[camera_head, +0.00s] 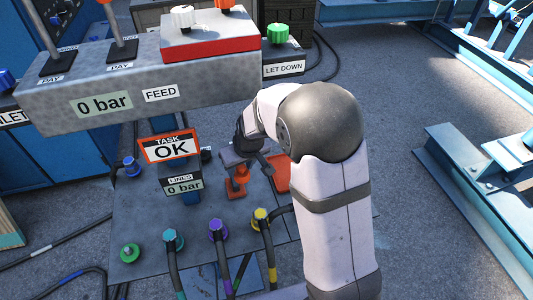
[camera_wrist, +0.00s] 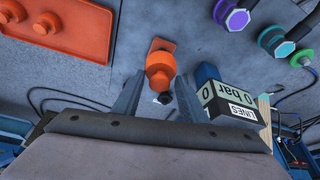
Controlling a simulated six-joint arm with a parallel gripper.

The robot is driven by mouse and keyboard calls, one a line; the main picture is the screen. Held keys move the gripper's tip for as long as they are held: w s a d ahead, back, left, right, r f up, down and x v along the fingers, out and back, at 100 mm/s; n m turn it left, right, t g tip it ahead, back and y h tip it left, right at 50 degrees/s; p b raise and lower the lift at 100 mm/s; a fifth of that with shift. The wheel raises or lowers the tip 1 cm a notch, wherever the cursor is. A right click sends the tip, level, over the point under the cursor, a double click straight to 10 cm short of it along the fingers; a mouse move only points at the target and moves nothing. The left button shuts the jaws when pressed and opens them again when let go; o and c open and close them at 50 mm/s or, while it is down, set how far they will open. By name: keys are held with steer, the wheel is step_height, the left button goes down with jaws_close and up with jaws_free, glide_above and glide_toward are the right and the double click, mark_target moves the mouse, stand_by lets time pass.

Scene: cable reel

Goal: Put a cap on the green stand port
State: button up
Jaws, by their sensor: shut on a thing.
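The green stand port (camera_head: 130,252) sits at the lower left of the grey panel in the head view, with no orange cap on it. My gripper (camera_head: 241,166) is at the middle of the panel, apart from that port, to its upper right. Its fingers (camera_wrist: 160,98) are shut on an orange cap (camera_wrist: 160,65), which has a flat tab and a round body. The cap also shows below the fingers in the head view (camera_head: 236,188). I cannot tell whether it touches the panel.
An orange tray (camera_wrist: 85,35) with round orange caps lies beside my gripper. Teal (camera_head: 172,238), purple (camera_head: 217,230) and yellow (camera_head: 262,217) hose connectors line the panel's front. A blue port (camera_head: 131,167) is at the left. The LINES display post (camera_head: 182,186) stands between my gripper and the left side.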

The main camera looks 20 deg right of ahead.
steer(key=s+a+n+y, duration=0.1)
steer(key=s+a+n, duration=0.2)
steer(key=s+a, duration=0.35)
steer(key=n, duration=0.3)
glide_above(126, 249)
step_height(126, 249, down, 2)
steer(key=shift+f+g+y, duration=0.2)
steer(key=shift+g+y, duration=0.2)
steer(key=shift+f+b, duration=3.1)
steer(key=shift+f, duration=1.25)
steer(key=shift+f, duration=0.35)
steer(key=o, duration=1.2)
steer(key=shift+o, duration=0.2)
